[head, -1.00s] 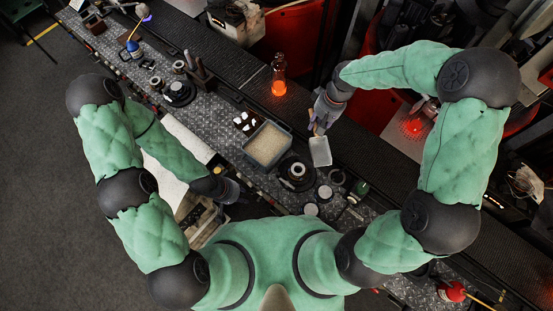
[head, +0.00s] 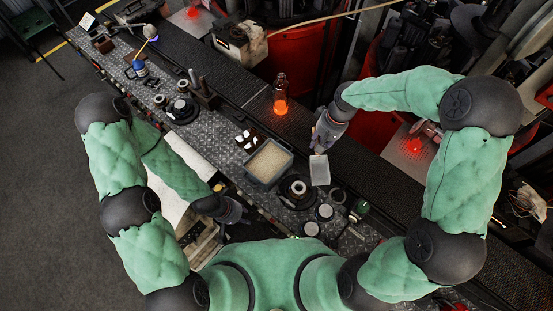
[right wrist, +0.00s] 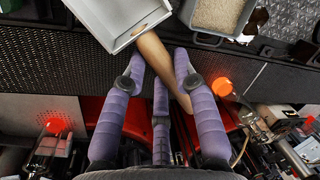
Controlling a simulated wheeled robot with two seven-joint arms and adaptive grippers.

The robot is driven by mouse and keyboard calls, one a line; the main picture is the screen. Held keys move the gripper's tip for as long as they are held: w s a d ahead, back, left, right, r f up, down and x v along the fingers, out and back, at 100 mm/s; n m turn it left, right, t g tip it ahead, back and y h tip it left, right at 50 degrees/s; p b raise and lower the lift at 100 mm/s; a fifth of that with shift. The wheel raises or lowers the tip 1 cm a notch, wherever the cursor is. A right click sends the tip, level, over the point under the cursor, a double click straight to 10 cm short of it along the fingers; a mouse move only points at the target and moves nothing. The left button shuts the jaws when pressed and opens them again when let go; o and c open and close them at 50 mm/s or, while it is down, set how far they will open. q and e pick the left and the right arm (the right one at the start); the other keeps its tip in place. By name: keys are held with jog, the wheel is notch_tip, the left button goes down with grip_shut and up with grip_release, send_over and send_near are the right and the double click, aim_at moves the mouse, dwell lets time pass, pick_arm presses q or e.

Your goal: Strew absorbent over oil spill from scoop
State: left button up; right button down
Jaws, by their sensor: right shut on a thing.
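The scoop (head: 319,171) is a pale, shallow square pan; its wooden handle (right wrist: 160,62) shows in the right wrist view. My right gripper (head: 321,140) is shut on the handle and holds the scoop over the bench. The visible part of the pan (right wrist: 118,20) looks plain; I cannot tell whether any absorbent lies in it. Beige granular absorbent (head: 269,160) fills a grey tub (head: 254,181) left of the scoop. I cannot make out the oil spill. My left gripper (head: 238,211) hangs low at the bench's near edge; its finger opening is unclear.
A glowing orange bottle (head: 280,95) stands behind the tub. A dark ring-shaped part (head: 298,189) and several small round pieces lie near the scoop. A green-ended object (head: 360,208) lies to the right. Red machinery (head: 290,55) stands behind the bench.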

jog(key=shift+w+a+f+b, duration=0.1)
jog(key=shift+b, duration=0.2)
jog(key=w+a+n+t+y+b, duration=0.2)
jog(key=w+a+n+b, duration=0.2)
jog(key=a+b, duration=0.6)
jog(key=w+a+n+t+y+b, duration=0.2)
jog(key=w+a+b, duration=0.4)
jog(key=a+b, duration=0.4)
jog(key=shift+f+n+t+y+b, duration=0.4)
jog(key=shift+n+t+b, duration=0.5)
jog(key=shift+b, duration=1.9)
notch_tip(320, 180, down, 9)
jog(key=s+d+b, duration=0.1)
jog(key=b, duration=0.7)
jog(key=shift+s+f, duration=0.2)
jog(key=shift+s, duration=0.15)
